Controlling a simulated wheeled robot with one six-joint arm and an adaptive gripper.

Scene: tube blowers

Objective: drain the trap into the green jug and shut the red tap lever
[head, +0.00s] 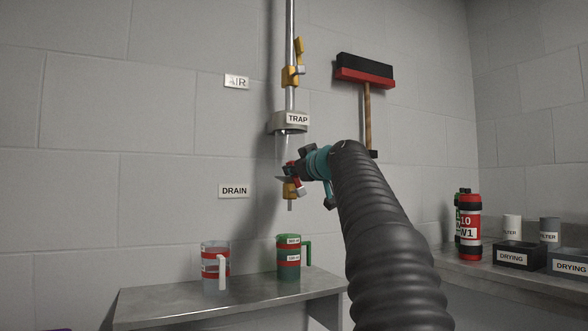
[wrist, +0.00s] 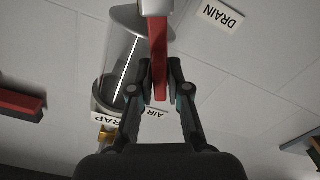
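The trap (head: 283,143) is a clear bowl under a grey collar on the vertical pipe. It also shows in the wrist view (wrist: 122,58). Below it is a brass drain tap (head: 291,192) with a short spout pointing down. The red tap lever (wrist: 160,52) lies between my fingers in the wrist view, and the fingers look closed against its sides. My gripper (head: 299,174) is at the tap in the head view, where it partly hides the lever. The green jug (head: 284,270) stands upright on the bench, below the spout in the picture. Its contents are hidden.
A clear jug (head: 209,282) with red bands stands left of the green one on the metal bench (head: 160,305). A yellow valve (head: 291,75) is higher on the pipe. A broom hangs right.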

